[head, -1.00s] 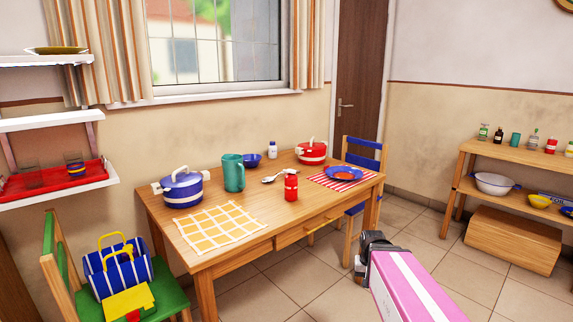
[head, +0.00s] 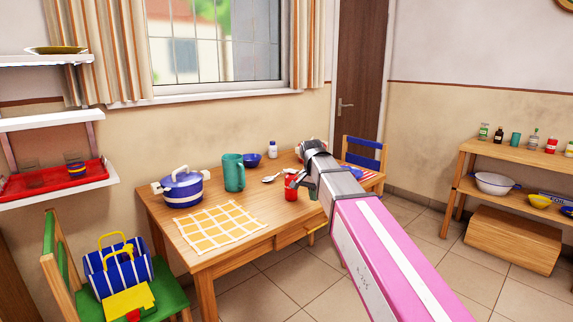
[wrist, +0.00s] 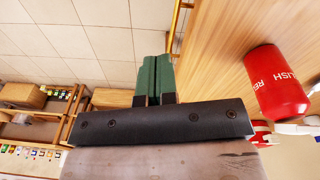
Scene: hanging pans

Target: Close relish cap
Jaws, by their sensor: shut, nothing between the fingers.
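The red relish bottle (head: 291,193) stands on the wooden table near its front edge. In the wrist view, the bottle (wrist: 275,85) fills the right side, tilted in the picture, with white lettering on its side.
A teal pitcher (head: 233,172), blue pot (head: 181,188), spoon (head: 271,178) and blue bowl (head: 251,159) are on the table. A white bottle (head: 273,149) stands at the back. My arm hides most of the blue plate and red pot. A yellow checked cloth (head: 214,225) lies at front left.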

